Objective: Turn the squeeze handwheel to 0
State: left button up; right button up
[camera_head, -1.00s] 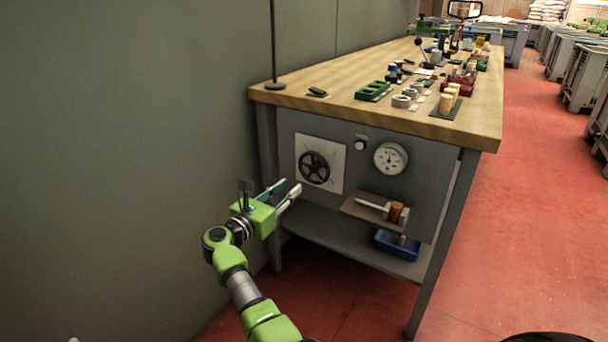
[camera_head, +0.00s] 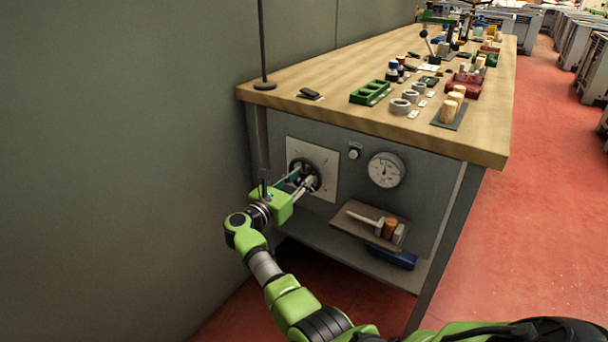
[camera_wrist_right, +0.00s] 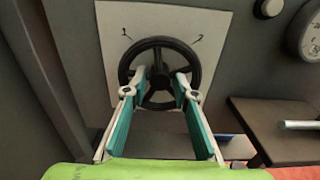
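The handwheel (camera_head: 318,171) is black and sits on a white square plate (camera_head: 329,160) on the grey panel under the bench top. In the right wrist view, the wheel (camera_wrist_right: 160,41) shows its rim, hub and spokes, with the marks 1 and 2 on the plate (camera_wrist_right: 215,20) above it. My right gripper (camera_head: 304,178) is at the wheel, its fingers spread apart. In the wrist view the fingertips (camera_wrist_right: 159,90) overlap the left and right of the rim; I cannot tell if they touch it. The 0 mark is not visible. My left gripper is out of view.
A round gauge (camera_head: 386,169) and a small knob (camera_head: 354,154) are right of the wheel. A brown shelf (camera_head: 345,225) with a pale tool and cork-coloured piece juts out below them, above a blue bin (camera_head: 395,259). A wall is close on the left.

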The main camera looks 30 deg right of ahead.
grip_shut()
